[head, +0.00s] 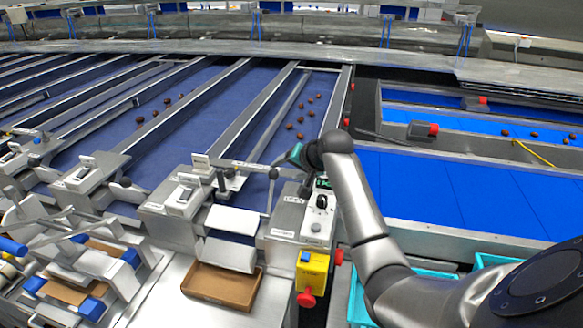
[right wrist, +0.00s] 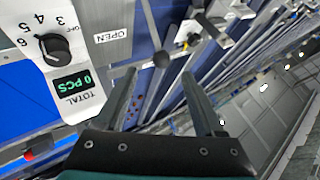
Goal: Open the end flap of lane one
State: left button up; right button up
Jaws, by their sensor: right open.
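The lane beside the control box (head: 315,215) carries several brown dates (head: 311,99) on its blue belt. At its near end, a grey lever bar (head: 242,165) ends in a dark round knob (head: 273,173). An OPEN label (right wrist: 111,36) shows near the dark knob (right wrist: 161,59) in the right wrist view. The end flap itself is hard to make out. My right gripper (head: 285,157) is over the lane end, beside the knob. In the right wrist view, its fingers (right wrist: 160,78) are apart, with the knob beyond and between their tips; I cannot tell whether they touch it. My left gripper is out of view.
The box has a dial (right wrist: 53,47) and a display reading 0 PCS (right wrist: 74,83). A brown tray (head: 222,303) sits below a white chute (head: 230,254). A yellow box with a red button (head: 311,272) is nearby. Metal dividers separate the lanes.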

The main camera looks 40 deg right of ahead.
jog(key=shift+v, duration=0.85)
